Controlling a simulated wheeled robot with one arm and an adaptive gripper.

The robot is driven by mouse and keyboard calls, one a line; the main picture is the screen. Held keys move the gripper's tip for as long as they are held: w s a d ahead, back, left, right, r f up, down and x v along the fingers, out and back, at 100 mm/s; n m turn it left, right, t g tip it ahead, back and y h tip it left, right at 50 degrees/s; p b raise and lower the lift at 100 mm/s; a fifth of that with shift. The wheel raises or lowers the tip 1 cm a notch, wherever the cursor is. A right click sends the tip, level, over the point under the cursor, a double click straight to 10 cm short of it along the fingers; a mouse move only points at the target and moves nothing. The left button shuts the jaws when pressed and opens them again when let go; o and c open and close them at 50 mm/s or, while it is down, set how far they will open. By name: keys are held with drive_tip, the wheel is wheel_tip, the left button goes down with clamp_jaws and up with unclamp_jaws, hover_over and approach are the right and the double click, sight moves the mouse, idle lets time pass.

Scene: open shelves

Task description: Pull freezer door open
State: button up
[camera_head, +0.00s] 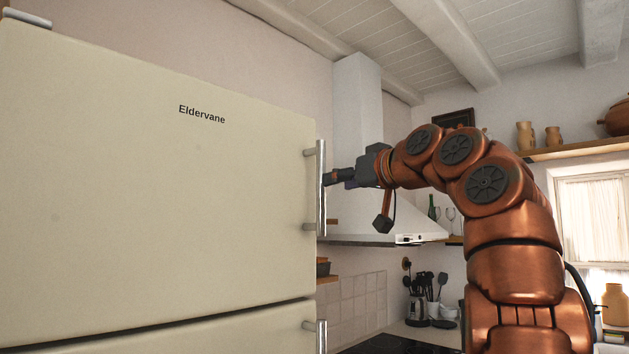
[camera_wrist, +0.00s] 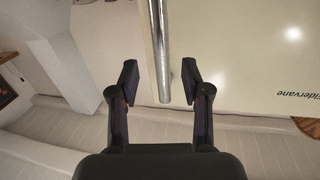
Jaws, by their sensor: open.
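The cream upper fridge-freezer door (camera_head: 170,190), marked "Eldervane", fills the left of the head view and looks closed. It also shows in the wrist view (camera_wrist: 245,60). Its vertical chrome bar handle (camera_head: 321,188) is on the door's right edge. My gripper (camera_head: 331,178) is level with the handle's middle, just at its right. In the wrist view my gripper (camera_wrist: 160,78) is open, with one finger on each side of the handle bar (camera_wrist: 157,45). Neither finger visibly presses on the bar. I cannot tell how deep the bar sits between them.
A lower door (camera_head: 220,335) with its own chrome handle (camera_head: 321,337) is below a dark gap. A range hood (camera_head: 380,225) stands behind my arm. A counter with a utensil holder (camera_head: 418,308) and a wall shelf with jugs (camera_head: 525,135) are at the right.

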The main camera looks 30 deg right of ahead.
drive_tip(key=w+p, duration=0.1)
drive_tip(key=w, duration=0.1)
drive_tip(key=w+r+p, duration=0.1)
drive_tip(key=w, duration=0.2)
drive_tip(key=w+p, duration=0.1)
drive_tip(key=w, duration=0.1)
drive_tip(key=shift+w+a+r, duration=0.1)
drive_tip(key=shift+w+r, duration=0.05)
drive_tip(key=shift+w, duration=0.05)
clamp_jaws()
idle(0.5)
